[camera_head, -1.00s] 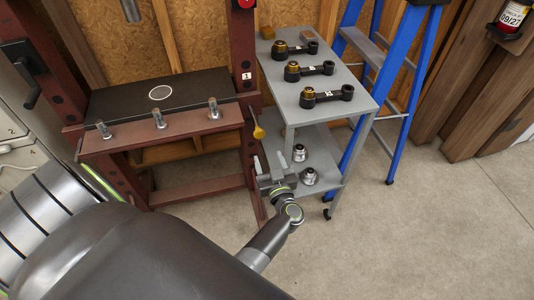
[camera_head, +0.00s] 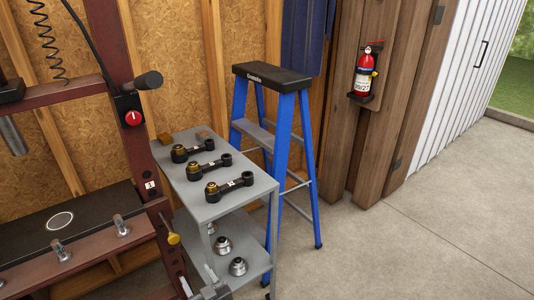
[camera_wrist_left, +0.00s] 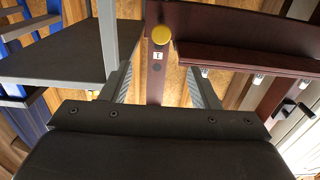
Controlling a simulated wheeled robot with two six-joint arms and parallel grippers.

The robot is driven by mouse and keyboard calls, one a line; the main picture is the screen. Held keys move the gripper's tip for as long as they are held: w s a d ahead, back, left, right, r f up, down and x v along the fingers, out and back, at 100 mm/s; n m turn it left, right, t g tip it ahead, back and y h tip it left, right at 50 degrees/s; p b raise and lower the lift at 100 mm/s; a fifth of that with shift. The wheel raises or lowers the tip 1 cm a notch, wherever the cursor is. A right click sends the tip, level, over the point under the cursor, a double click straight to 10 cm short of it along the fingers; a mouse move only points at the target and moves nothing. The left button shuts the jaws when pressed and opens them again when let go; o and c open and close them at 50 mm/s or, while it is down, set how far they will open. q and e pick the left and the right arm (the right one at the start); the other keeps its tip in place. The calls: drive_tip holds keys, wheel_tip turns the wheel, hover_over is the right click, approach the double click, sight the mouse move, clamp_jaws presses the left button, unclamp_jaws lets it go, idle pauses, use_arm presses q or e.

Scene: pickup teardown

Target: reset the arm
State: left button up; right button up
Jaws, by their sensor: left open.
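My left gripper (camera_head: 198,280) shows at the bottom edge of the head view, between the red press frame (camera_head: 152,208) and the grey cart (camera_head: 266,188). Its fingers also show in the left wrist view (camera_wrist_left: 160,88), spread apart with nothing between them. The press post shows beyond the gap there. Most of my left arm is below the head view. My right gripper is in neither view. Three black link arms with brass-coloured ends lie on the cart's top: a rear one (camera_head: 200,148), a middle one (camera_head: 208,165) and a front one (camera_head: 230,186).
Silver round parts (camera_head: 238,266) sit on the cart's lower shelf. A blue stepladder (camera_head: 308,165) stands right of the cart. A fire extinguisher (camera_head: 366,75) hangs on the wooden wall. The yellow-handled knob (camera_head: 172,238) sticks out from the press. The floor (camera_head: 420,240) at right is clear.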

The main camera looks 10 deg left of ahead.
use_arm(q)
drive_tip(key=s+d+f+m+h, duration=0.1)
drive_tip(key=s+f+m+h, duration=0.3)
drive_tip(key=f, duration=0.4)
drive_tip(key=s+d+f+m+g+h, duration=0.1)
drive_tip(key=s+f+m+h, duration=0.1)
drive_tip(key=s+f+h, duration=0.45)
drive_tip(key=s+d+f+m+h, duration=0.1)
drive_tip(key=s+f+m, duration=0.2)
drive_tip(key=f, duration=0.7)
drive_tip(key=s+a+f+g, duration=0.1)
drive_tip(key=s+f+g, duration=0.2)
drive_tip(key=s, duration=0.6)
drive_tip(key=s+a+f+g, duration=0.2)
drive_tip(key=s+f+g, duration=0.1)
drive_tip(key=s, duration=0.7)
drive_tip(key=s+a+f+g, duration=0.1)
drive_tip(key=s+f+g, duration=0.2)
drive_tip(key=s, duration=0.7)
wheel_tip(320, 180, down, 3)
drive_tip(key=shift+a+r+g+h, duration=0.2)
drive_tip(key=shift+a+g+h, duration=0.2)
drive_tip(key=shift+h, duration=0.05)
drive_tip(key=shift+w, duration=0.1)
